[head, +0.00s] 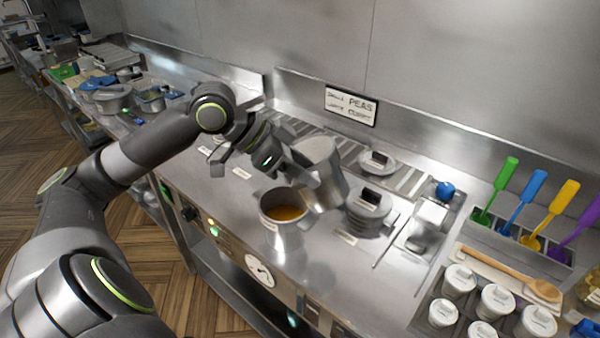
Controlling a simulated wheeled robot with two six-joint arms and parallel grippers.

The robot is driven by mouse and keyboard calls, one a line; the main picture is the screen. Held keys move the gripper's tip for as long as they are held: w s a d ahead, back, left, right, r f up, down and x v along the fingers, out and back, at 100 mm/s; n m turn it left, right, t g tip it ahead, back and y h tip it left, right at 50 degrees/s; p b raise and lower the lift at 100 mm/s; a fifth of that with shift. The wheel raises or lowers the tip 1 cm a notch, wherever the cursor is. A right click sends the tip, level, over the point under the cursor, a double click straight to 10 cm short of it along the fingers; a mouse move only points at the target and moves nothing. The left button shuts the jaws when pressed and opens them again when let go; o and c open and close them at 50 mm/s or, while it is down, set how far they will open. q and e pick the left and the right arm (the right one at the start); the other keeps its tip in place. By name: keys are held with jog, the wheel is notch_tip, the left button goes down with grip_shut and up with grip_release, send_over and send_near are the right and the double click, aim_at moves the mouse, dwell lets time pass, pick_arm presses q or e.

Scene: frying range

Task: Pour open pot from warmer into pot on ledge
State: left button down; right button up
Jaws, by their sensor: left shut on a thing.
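My left gripper (305,178) is shut on a silver open pot (326,180), apparently at its side nearest the gripper. The pot is held tilted above the counter, just behind and to the right of a second silver pot. That second pot (284,229) stands upright at the front ledge and has orange-brown liquid (285,213) in it. The held pot's lower rim is close to the standing pot's rim; I cannot tell whether they touch. The inside of the held pot is hidden, and no stream of liquid is clear. My right gripper is out of view.
Right of the held pot is a lidded pot (369,208), with another black-knobbed lid (377,163) behind it. Farther right are a rack of coloured-handled tools (519,235), a wooden spoon (510,274) and several white-lidded jars (497,298). A sign (351,105) is on the back wall.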

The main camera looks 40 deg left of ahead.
pick_arm(q)
jog(key=shift+w+d+r+g+y, duration=0.1)
jog(key=shift+d+r+g+y, duration=0.1)
jog(key=shift+d+g+y, duration=0.3)
jog(key=shift+w+d+f+m+g+y+p, duration=0.1)
jog(key=shift+f+m+g+y+p, duration=0.35)
jog(key=shift+y+p, duration=0.6)
jog(key=y+p, duration=0.1)
jog(key=p, duration=0.8)
jog(key=shift+r+g, duration=0.15)
jog(key=shift+g, duration=0.1)
jog(key=shift+r+p, duration=0.85)
jog(key=shift+p, duration=0.2)
jog(key=shift+f, duration=0.1)
